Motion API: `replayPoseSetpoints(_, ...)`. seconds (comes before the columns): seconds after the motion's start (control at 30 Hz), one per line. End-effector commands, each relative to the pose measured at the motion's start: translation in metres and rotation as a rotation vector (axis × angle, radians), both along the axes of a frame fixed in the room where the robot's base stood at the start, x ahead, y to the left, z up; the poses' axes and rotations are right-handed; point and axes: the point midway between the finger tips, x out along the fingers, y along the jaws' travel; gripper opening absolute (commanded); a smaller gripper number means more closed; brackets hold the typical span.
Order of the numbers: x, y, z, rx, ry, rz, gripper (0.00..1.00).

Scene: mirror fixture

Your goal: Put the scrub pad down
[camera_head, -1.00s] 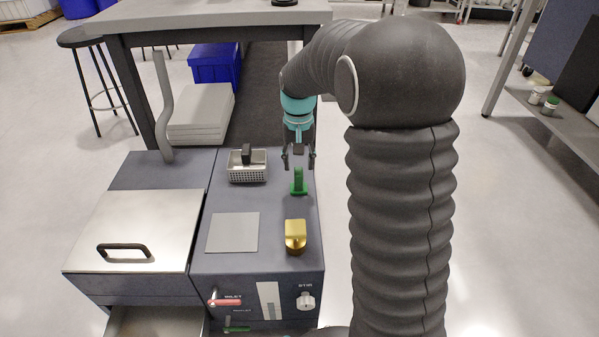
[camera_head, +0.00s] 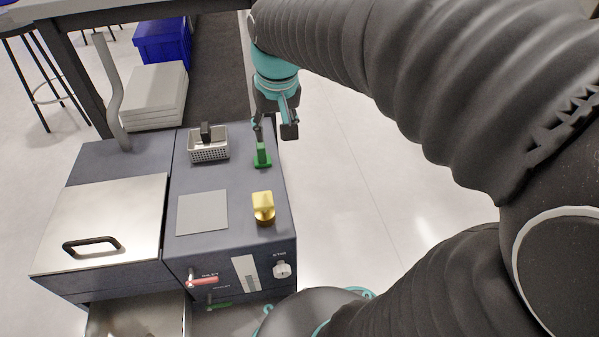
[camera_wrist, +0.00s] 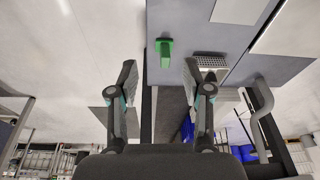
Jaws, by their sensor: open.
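The scrub pad appears to be the green piece with an upright handle (camera_head: 262,156). It stands upright on the dark top of the bench unit (camera_head: 240,180), near its right edge. It also shows in the wrist view (camera_wrist: 164,52), beyond the fingertips and roughly between them. My gripper (camera_head: 274,130) is open and empty, just behind and to the right of the pad. In the head view one finger overlaps the top of the handle; whether they touch is hard to tell there. Both spread fingers (camera_wrist: 160,78) show in the wrist view.
A perforated metal basket (camera_head: 208,148) holding a dark piece stands left of the pad. A steel lid with handle (camera_head: 105,220) is at left. Open floor (camera_head: 350,190) lies right.

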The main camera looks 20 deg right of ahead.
Motion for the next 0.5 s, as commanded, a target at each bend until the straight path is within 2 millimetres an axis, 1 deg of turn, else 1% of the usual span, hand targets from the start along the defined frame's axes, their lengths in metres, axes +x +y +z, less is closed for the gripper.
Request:
replayPoseSetpoints(0.03,-0.018,0.0,0.004,-0.002,-0.029,0.009,0.49)
replayPoseSetpoints(0.17,-0.057,0.0,0.006,-0.01,-0.094,0.034,0.49)
replayPoseSetpoints(0.3,-0.095,0.0,0.001,-0.02,-0.16,0.06,0.49)
replayPoseSetpoints(0.4,-0.115,0.0,-0.004,-0.026,-0.199,0.074,0.49)
replayPoseSetpoints(0.5,-0.129,0.0,-0.009,-0.032,-0.227,0.085,0.49)
